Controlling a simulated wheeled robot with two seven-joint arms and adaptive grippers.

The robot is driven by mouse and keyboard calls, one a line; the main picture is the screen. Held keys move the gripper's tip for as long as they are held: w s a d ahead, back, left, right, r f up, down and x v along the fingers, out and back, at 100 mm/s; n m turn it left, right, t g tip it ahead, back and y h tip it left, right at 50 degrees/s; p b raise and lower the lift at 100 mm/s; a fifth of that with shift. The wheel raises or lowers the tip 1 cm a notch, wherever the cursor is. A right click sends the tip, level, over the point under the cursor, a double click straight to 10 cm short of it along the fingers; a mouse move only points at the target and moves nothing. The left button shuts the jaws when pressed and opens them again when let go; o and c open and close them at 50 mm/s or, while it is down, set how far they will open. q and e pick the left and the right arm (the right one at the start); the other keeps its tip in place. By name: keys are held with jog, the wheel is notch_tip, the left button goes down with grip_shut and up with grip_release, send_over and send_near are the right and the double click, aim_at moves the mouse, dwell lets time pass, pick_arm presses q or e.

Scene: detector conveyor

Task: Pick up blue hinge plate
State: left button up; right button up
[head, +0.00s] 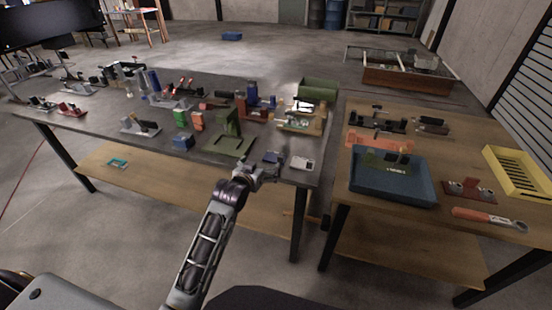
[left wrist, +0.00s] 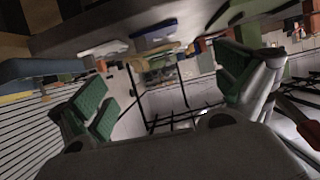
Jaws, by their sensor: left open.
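A small dark blue plate (head: 272,158), which looks like the blue hinge plate, lies near the front edge of the dark table (head: 215,165), left of a pale grey plate (head: 302,164). In the left wrist view, a blue plate (left wrist: 155,36) shows at the table edge beside a whitish piece (left wrist: 104,50). My left gripper (head: 264,171) is just in front of the blue plate at the table edge. In the left wrist view its green-padded fingers (left wrist: 168,88) are spread wide with nothing between them. My right gripper is not in view.
A wooden table on the right holds a blue bin (head: 393,178) and a yellow tray (head: 520,170). A gap separates the tables.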

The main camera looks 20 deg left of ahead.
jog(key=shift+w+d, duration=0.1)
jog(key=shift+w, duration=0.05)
pick_arm(q)
send_near(273, 161)
jog(key=shift+w+a+r, duration=0.1)
jog(key=shift+w+r, duration=0.1)
jog(key=shift+w, duration=0.55)
jog(key=shift+w+r, duration=0.15)
jog(key=shift+w, duration=0.6)
jog(key=shift+w+r, duration=0.2)
jog(key=shift+w, duration=0.55)
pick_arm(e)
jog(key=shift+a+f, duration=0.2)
pick_arm(q)
jog(key=shift+f+b+x, duration=0.2)
jog(key=shift+b+x, duration=0.1)
jog(key=shift+x, duration=2.25)
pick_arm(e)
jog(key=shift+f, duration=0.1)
pick_arm(q)
jog(key=shift+s+d, duration=0.1)
jog(key=shift+d, duration=0.1)
jog(key=shift+c, duration=0.4)
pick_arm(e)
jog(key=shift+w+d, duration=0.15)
pick_arm(q)
jog(key=c, duration=0.9)
jog(key=shift+r, duration=0.1)
